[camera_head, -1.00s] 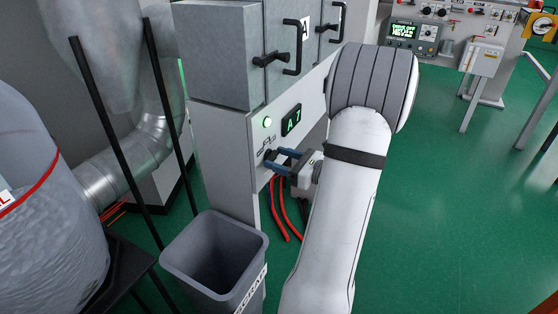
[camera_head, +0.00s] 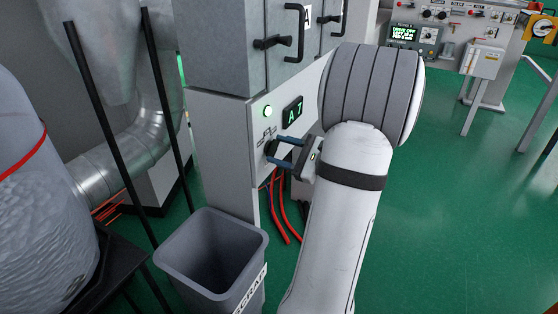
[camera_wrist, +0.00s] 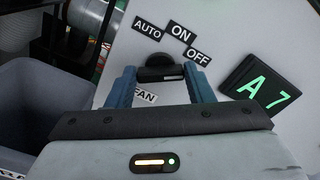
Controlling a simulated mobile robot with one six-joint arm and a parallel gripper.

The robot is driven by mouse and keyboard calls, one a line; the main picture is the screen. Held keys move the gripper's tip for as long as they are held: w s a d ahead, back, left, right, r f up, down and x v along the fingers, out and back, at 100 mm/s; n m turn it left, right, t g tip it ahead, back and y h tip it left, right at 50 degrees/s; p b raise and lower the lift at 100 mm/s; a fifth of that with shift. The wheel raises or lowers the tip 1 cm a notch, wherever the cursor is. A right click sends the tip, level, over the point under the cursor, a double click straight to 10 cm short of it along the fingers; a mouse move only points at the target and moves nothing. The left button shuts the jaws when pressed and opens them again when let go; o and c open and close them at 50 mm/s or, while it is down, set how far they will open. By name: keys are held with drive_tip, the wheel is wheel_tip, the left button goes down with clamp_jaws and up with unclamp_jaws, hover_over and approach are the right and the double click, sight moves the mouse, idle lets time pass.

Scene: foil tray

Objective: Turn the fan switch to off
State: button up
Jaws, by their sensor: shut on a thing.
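The fan switch is a dark round knob on the pale panel. In the wrist view the knob (camera_wrist: 160,62) sits below the labels AUTO, ON and OFF, with a FAN label (camera_wrist: 146,96) under it, partly hidden by my gripper. My gripper (camera_wrist: 160,76) is shut on the knob, with one blue finger on each side. Which label the knob points to is not clear. In the head view my gripper (camera_head: 276,152) reaches the panel from the right, and the knob (camera_head: 270,147) shows at its fingertips.
A grey scrap bin (camera_head: 257,240) stands below left. Red hoses (camera_head: 284,215) hang under the panel. Green floor is open at right.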

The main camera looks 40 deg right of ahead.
drive_tip(key=shift+s+a+f+n+b, duration=0.1)
drive_tip(key=shift+f+n+b, duration=0.05)
drive_tip(key=shift+n+b, duration=0.35)
drive_tip(key=shift+a+f+n+b, duration=0.15)
drive_tip(key=shift+n+b, duration=0.25)
drive_tip(key=shift+n, duration=0.2)
drive_tip(key=shift+d, duration=0.1)
drive_tip(key=o, duration=1)
drive_tip(key=shift+r, duration=0.2)
drive_tip(key=shift+c, duration=0.2)
drive_tip(key=p+v, duration=0.1)
drive_tip(key=v, duration=0.7)
drive_tip(key=shift+p, duration=0.35)
